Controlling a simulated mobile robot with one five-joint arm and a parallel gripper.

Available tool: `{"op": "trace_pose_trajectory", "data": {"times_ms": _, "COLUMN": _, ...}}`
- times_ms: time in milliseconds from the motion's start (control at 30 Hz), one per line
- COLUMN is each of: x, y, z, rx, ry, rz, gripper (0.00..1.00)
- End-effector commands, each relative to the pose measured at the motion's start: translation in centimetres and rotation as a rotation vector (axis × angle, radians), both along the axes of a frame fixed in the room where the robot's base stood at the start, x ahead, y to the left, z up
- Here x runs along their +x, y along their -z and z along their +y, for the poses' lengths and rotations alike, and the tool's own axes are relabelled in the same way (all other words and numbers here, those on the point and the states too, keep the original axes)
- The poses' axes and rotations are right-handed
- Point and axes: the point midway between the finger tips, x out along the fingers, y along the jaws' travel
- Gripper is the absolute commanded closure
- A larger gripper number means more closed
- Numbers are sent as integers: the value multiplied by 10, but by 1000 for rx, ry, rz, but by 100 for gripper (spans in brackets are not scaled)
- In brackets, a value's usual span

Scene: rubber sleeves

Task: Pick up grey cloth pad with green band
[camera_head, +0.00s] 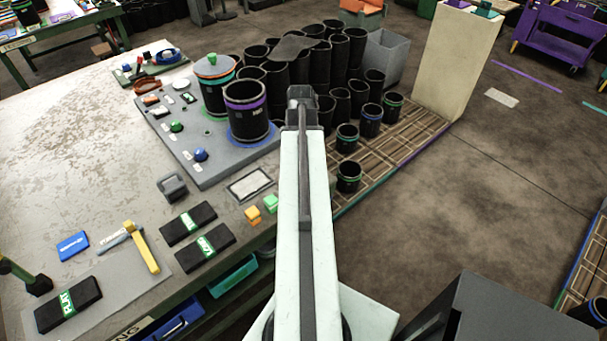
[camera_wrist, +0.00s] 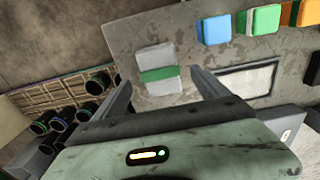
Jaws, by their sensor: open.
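The grey cloth pad with a green band (camera_wrist: 158,74) lies flat on the grey tabletop in the wrist view. Its green band runs across its middle. My gripper (camera_wrist: 164,92) is open, with one finger on each side of the pad in the picture. Nothing is held between the fingers, and I cannot tell how high they are above the table. In the head view I do not make out the pad; my arm covers part of the table edge there. My gripper's fingers are not clear in that view.
A framed white sheet (camera_wrist: 245,80) lies right of the pad. Coloured blocks, including a blue one (camera_wrist: 214,30), sit near the table edge. Black sleeves (camera_head: 348,176) stand on a slatted pallet (camera_head: 385,160) beside the table. A grey board with sleeves (camera_head: 215,170) lies farther back.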

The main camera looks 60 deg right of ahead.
Motion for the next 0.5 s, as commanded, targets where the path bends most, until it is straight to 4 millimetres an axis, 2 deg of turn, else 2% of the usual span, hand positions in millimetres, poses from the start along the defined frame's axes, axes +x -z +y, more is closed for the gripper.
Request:
{"op": "trace_pose_trajectory", "data": {"times_ms": 167, "x": 0, "y": 8, "z": 0, "rx": 0, "ry": 0, "rz": 0, "gripper": 15}}
{"op": "trace_pose_trajectory", "data": {"times_ms": 400, "x": -1, "y": 49, "z": -1, "rx": 0, "ry": 1, "rz": 0, "gripper": 15}}
{"op": "trace_pose_trajectory", "data": {"times_ms": 500, "x": -1, "y": 57, "z": -1, "rx": 0, "ry": 1, "rz": 0, "gripper": 15}}
